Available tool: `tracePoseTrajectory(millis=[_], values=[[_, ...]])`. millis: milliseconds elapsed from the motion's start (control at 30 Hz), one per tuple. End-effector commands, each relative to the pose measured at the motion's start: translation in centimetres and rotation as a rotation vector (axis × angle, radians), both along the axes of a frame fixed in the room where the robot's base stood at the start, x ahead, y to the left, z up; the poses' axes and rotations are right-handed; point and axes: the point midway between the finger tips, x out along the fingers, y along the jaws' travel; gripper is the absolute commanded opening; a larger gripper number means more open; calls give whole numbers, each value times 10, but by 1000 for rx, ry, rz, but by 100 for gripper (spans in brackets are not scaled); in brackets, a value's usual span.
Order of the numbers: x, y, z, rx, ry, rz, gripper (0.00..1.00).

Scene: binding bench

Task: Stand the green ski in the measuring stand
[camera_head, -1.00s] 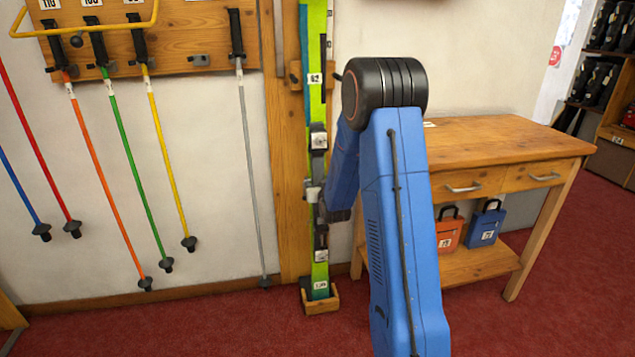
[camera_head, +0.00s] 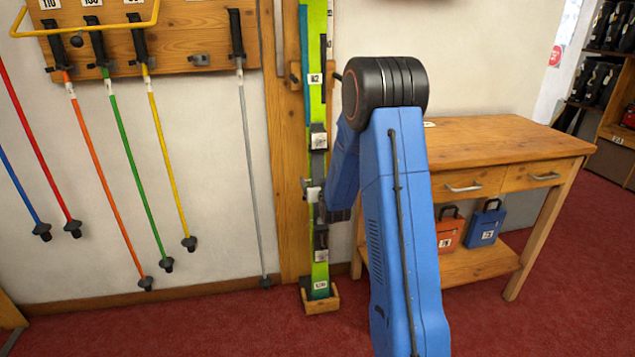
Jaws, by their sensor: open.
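The green ski (camera_head: 318,105) stands upright against the wooden measuring post (camera_head: 288,150), with its lower end in the small wooden foot box (camera_head: 321,303) of the stand. It carries dark bindings and a white number label. My gripper (camera_head: 308,189) is beside the ski at about mid-height, in front of its binding area. The jaws are open; the arm partly hides the gripper, and I cannot tell whether a finger touches the ski. The ski's top end is outside the picture.
Several ski poles hang from a wall rack (camera_head: 190,45) on the left. The red floor in front is clear.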

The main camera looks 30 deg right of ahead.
Motion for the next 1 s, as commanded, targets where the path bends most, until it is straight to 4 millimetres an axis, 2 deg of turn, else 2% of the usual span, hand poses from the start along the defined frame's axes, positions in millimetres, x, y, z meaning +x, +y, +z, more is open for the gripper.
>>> tracePoseTrajectory(millis=[1000], values=[[-39, 11, 5, 0, 1, 0, 81]])
